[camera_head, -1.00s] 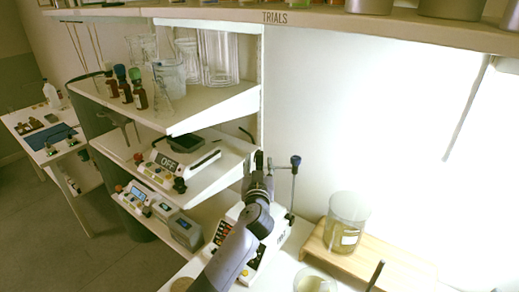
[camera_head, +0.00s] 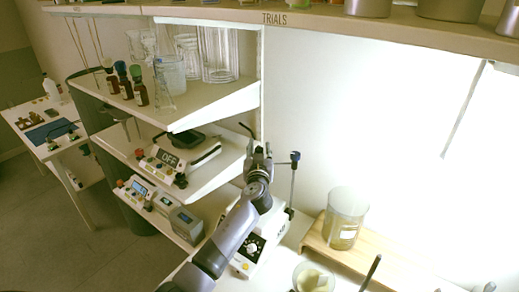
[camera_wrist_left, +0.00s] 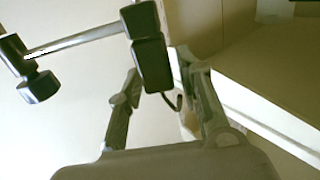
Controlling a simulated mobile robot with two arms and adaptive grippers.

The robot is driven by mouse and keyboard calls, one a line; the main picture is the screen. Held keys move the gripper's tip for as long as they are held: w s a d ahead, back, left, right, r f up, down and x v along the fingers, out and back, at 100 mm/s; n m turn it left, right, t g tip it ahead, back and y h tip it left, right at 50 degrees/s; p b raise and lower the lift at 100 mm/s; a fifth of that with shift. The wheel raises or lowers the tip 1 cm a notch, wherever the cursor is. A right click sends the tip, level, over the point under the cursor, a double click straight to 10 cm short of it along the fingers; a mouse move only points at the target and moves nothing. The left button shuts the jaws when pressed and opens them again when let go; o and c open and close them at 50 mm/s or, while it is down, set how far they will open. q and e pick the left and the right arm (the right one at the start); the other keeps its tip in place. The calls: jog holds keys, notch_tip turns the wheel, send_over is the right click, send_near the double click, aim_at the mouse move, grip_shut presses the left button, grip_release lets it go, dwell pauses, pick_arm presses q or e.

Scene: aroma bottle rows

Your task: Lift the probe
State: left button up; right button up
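My left gripper (camera_head: 258,152) is raised above a white benchtop device (camera_head: 250,250), beside a thin upright rod (camera_head: 292,190) with a dark blue knob (camera_head: 295,157) at its top. In the left wrist view the gripper (camera_wrist_left: 160,68) is open. A black clamp block (camera_wrist_left: 150,58) on a metal cross rod (camera_wrist_left: 75,42) shows at its fingertips; I cannot tell whether they touch it. A thin dark curved piece (camera_wrist_left: 173,100) shows between the fingers and may be part of the probe or its cable. The probe is not clearly made out. My right gripper is not in view.
Shelves on the left hold bottles, glassware (camera_head: 220,55) and a balance (camera_head: 180,157). A wooden board (camera_head: 365,258) with a glass jar (camera_head: 345,217) stands to the right. A beaker (camera_head: 313,280) stands in front. A shelf edge (camera_head: 400,30) runs overhead.

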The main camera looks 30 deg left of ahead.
pick_arm(q)
grip_shut()
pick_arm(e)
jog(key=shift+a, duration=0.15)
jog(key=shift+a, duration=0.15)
pick_arm(q)
jog(key=shift+r, duration=0.1)
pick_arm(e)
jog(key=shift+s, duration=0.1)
